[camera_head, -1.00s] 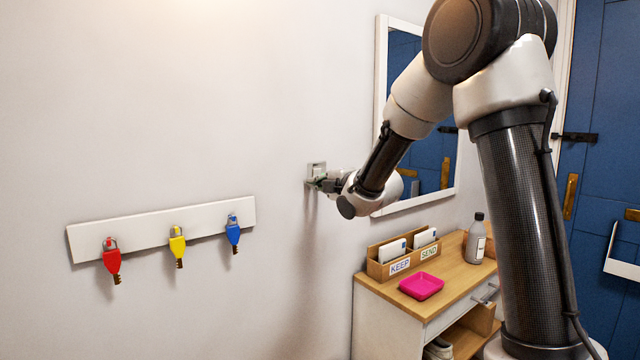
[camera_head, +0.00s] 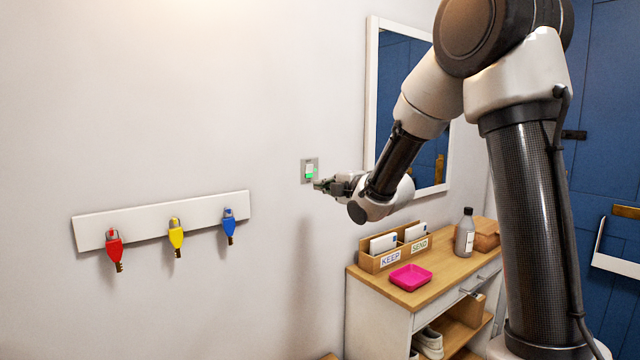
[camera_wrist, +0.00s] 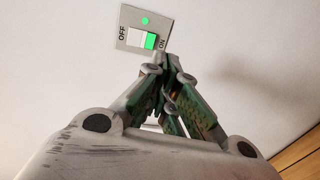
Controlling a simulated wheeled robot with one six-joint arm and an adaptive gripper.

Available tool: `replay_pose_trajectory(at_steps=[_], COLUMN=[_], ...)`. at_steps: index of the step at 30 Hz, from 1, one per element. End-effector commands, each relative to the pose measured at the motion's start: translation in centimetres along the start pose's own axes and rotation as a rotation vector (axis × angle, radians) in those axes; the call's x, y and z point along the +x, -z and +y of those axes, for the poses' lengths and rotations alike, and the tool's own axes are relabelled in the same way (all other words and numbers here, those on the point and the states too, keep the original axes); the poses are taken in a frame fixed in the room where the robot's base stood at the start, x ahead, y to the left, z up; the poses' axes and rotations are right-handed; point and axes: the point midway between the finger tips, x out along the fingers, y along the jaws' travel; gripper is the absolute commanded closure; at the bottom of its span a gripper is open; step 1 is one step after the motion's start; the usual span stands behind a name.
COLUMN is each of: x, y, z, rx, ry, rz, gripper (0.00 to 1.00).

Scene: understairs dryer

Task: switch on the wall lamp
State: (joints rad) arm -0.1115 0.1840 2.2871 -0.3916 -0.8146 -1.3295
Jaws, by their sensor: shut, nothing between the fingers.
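The wall switch (camera_head: 309,171) is a small grey plate on the white wall. In the wrist view the switch plate (camera_wrist: 133,14) carries OFF and ON labels, a lit green dot and a rocker (camera_wrist: 142,38) with green showing at its ON side. My gripper (camera_head: 317,185) is shut and empty, just below and right of the switch in the head view. In the wrist view the closed fingertips (camera_wrist: 163,60) are near the plate's ON edge; I cannot tell whether they touch. The lamp itself is out of view; a warm glow lies on the wall at the top.
A key rack (camera_head: 160,220) with red, yellow and blue keys hangs at left. A framed mirror (camera_head: 372,95) is right of the switch. Below stands a cabinet (camera_head: 378,320) bearing a letter holder (camera_head: 370,263), pink tray (camera_head: 410,277) and bottle (camera_head: 465,234). Wall around the switch is clear.

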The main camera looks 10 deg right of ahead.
Motion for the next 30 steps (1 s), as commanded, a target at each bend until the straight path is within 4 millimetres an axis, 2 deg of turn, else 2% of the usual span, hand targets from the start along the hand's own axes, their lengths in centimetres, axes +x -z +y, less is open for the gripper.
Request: replay_pose_trajectory(at_steps=[9, 12, 18, 28, 30], x=[-4.8, -5.8, -6.5, -6.5, -6.6], y=[0.0, 0.0, 0.0, 0.0, -0.4], z=[-1.2, -1.5, -1.6, -1.7, -3.2], rx=[0.000, 0.000, 0.000, 0.032, 0.115], ry=[0.001, 0.000, 0.000, 0.003, 0.064], rz=[-0.001, -0.001, 0.001, 0.000, -0.021], gripper=[1.00, 1.00, 1.00, 1.00, 1.00])
